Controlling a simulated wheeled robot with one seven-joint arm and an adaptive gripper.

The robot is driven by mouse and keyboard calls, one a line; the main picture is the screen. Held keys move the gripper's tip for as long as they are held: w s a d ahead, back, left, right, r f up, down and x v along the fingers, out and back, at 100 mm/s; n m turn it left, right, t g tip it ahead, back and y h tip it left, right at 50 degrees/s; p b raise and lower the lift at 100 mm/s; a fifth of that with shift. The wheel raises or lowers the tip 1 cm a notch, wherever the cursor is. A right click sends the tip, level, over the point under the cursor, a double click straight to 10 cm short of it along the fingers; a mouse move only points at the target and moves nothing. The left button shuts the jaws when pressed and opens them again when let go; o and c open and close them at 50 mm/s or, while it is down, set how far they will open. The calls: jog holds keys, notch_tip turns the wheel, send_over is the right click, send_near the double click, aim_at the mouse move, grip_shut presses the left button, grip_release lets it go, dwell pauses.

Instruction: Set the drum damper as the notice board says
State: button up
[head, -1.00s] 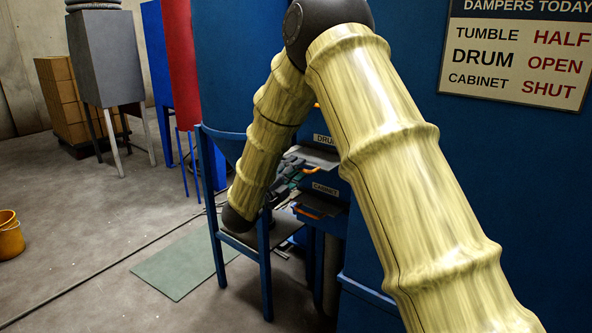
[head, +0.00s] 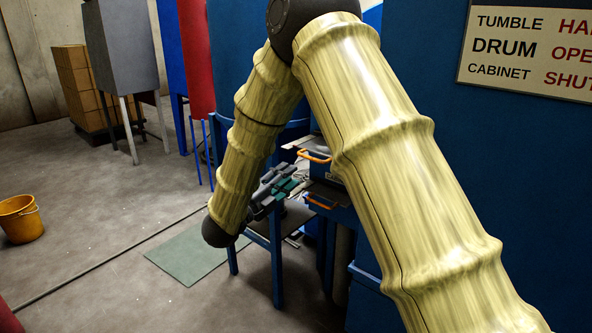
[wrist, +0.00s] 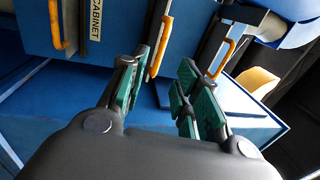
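The notice board (head: 530,50), cut by the picture's right edge, reads TUMBLE HA…, DRUM OPE…, CABINET SHUT. In the head view, an upper orange handle (head: 314,157) and a lower orange handle (head: 320,203) stick out from blue boxes. A label between them is mostly behind my arm; no DRUM label shows now. My gripper (head: 296,181), with teal pads, is left of these handles. In the wrist view my gripper (wrist: 158,70) is open and empty. An orange handle (wrist: 160,46), right of the CABINET label (wrist: 94,18), lies ahead between the fingertips; contact cannot be told.
The wrist view shows another orange handle on the left (wrist: 55,25) and one on the right (wrist: 228,50). A blue stand (head: 275,250) is below my gripper.

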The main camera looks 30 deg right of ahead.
jog(key=shift+v, duration=0.9)
jog(key=shift+f, duration=0.1)
